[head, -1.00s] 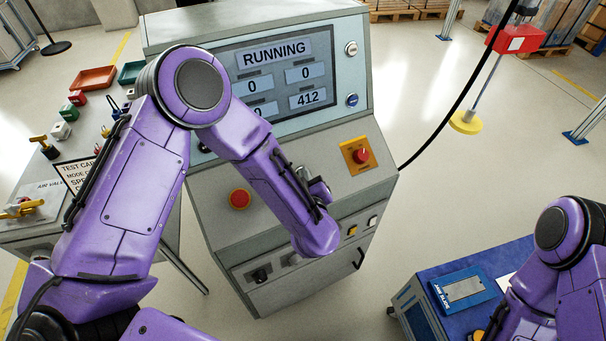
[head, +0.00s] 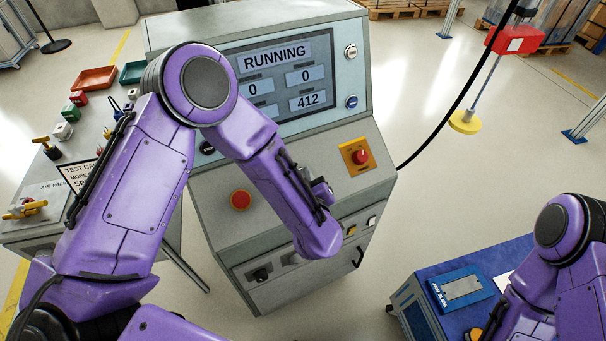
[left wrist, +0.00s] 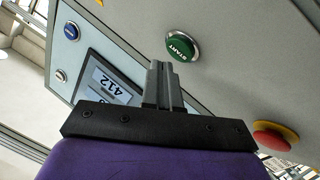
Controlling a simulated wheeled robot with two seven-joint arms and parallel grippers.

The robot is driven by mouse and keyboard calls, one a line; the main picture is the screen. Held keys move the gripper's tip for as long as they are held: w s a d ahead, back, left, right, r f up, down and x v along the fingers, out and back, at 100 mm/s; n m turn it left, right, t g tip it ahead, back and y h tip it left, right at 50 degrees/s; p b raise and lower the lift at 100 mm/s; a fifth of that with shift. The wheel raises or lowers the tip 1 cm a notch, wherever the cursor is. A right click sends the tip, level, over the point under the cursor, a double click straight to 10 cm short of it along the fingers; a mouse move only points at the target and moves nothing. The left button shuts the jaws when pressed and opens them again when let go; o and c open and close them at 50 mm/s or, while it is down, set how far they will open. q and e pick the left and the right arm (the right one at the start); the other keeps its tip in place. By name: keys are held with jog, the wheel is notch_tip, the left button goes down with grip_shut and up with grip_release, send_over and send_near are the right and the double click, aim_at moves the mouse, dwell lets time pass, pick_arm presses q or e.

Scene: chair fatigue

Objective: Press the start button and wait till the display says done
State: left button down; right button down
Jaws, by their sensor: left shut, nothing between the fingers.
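The grey console (head: 225,185) stands in front of me. Its display (head: 272,57) reads RUNNING, with fields showing 0, 0 and 412; one lower field is partly hidden by my left arm. The green START button (left wrist: 182,47) shows in the left wrist view, and my arm hides it in the head view. My left gripper (left wrist: 158,68) is shut and empty, its fingertips beside the START button, apparently just short of it; contact cannot be told. In the head view the left fingers are mostly hidden behind the forearm. My right gripper is out of view; only its arm shows at lower right.
A red mushroom button (head: 241,200) sits on the console's sloping panel, and a red knob on a yellow plate (head: 357,157) is to its right. A bench with valves and trays (head: 97,78) stands at left. A blue-topped cart (head: 495,262) is at lower right.

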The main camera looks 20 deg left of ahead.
pick_arm(q)
jog(key=r+p, duration=0.1)
jog(key=s+d+r+p, duration=0.2)
jog(key=r, duration=0.1)
dwell(0.5)
jog(key=shift+a, duration=0.1)
dwell(0.3)
